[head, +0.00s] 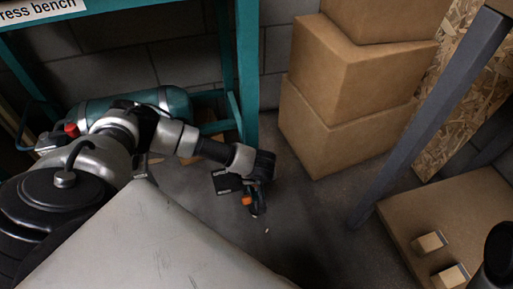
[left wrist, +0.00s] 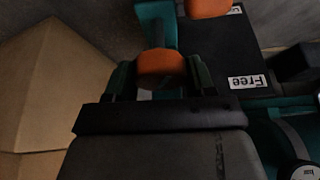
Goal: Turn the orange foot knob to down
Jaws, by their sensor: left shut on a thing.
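My left gripper (head: 256,200) reaches down near the floor beside the teal bench leg. In the left wrist view its two dark fingers (left wrist: 160,78) are shut on an orange knob (left wrist: 161,62), one finger on each side. A second orange part (left wrist: 208,7) shows at the top edge of that view, beside a black plate (left wrist: 215,50) with a white label reading "Free", upside down. In the head view one small orange patch (head: 247,201) shows by the gripper; which of the two it is, I cannot tell. The knob's base is mostly hidden.
Stacked cardboard boxes (head: 335,125) stand behind to the right. A grey slanted post (head: 425,125) rises further right. Floor between is clear.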

